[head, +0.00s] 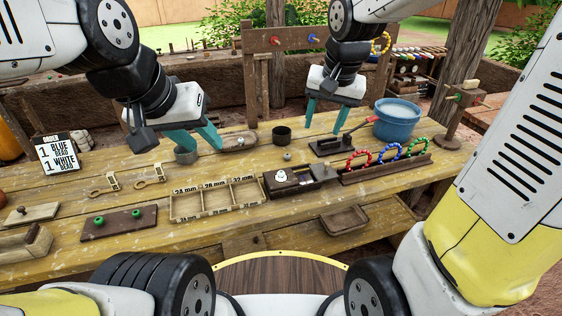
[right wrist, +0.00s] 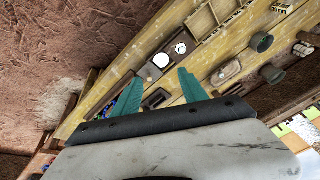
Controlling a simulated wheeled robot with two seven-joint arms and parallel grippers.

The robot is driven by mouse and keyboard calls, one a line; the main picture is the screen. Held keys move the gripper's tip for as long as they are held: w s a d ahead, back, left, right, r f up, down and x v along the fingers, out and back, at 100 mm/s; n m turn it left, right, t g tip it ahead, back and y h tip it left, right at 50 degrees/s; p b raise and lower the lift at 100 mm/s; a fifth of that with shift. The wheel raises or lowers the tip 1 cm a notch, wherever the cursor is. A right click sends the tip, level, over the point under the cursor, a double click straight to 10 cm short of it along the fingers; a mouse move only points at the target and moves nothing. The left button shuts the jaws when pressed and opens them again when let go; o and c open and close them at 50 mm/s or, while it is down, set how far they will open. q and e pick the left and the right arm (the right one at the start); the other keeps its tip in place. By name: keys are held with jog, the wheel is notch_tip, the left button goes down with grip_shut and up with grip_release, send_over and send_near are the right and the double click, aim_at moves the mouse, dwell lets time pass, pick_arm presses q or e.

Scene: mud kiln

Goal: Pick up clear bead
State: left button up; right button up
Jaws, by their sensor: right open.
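A small pale, glassy bead (head: 287,155) lies on the table near the middle in the head view. Another small pale bead (head: 240,143) lies in the oval wooden tray (head: 228,138). I cannot tell for sure which of these is the clear one. My left gripper (head: 204,149) is open, its teal fingers low between a round dark cup (head: 186,156) and the oval tray. My right gripper (head: 323,122) is open and empty above the back of the table, behind the glassy bead. Its fingers also show in the right wrist view (right wrist: 158,76), with nothing between them.
A divided size tray (head: 215,202) and a dark box (head: 310,181) with a white piece on it lie in front. A dark cup (head: 281,134) stands behind the bead. Bead rings on a rack (head: 388,168) and a blue bucket (head: 397,125) are at right.

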jog(key=w+a+f+m+g+h, duration=0.1)
jog(key=w+a+f+m+g, duration=0.1)
jog(key=w+a+f, duration=0.55)
jog(key=m, duration=0.1)
send_near(281, 172)
jog(key=shift+w+a+f+h, duration=0.1)
jog(key=shift+a+f+h, duration=0.15)
jog(key=shift+f+h, duration=0.2)
jog(key=shift+w+a+f, duration=0.1)
jog(key=shift+f, duration=0.3)
jog(key=f, duration=0.5)
jog(key=w+f, duration=0.1)
jog(key=f, duration=0.1)
jog(key=shift+d+f, duration=0.2)
jog(key=shift+f, duration=0.05)
grip_shut()
